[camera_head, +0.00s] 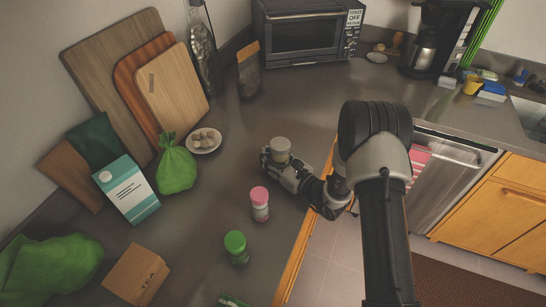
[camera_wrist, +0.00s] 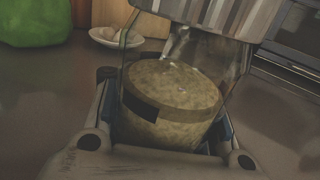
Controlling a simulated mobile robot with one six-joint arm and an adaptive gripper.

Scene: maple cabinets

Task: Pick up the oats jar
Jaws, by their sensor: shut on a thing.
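The oats jar (camera_head: 281,147) is a clear glass jar with a grey metal lid, near the middle of the counter in the head view. In the wrist view the jar (camera_wrist: 170,95) fills the centre, partly full of pale oats, with a dark label patch and its lid at the top. My gripper (camera_head: 277,160) is shut around the jar's body, with one finger on each side; its fingers also show in the wrist view (camera_wrist: 168,118). The jar's lower part is hidden by the gripper, and I cannot tell whether its base touches the counter.
A pink-lidded jar (camera_head: 260,204) and a green-lidded jar (camera_head: 236,246) stand nearer on the counter. A plate (camera_head: 215,147), green bag (camera_head: 176,168) and carton (camera_head: 127,190) are to the left. A toaster oven (camera_head: 308,33) stands behind; counter between is clear.

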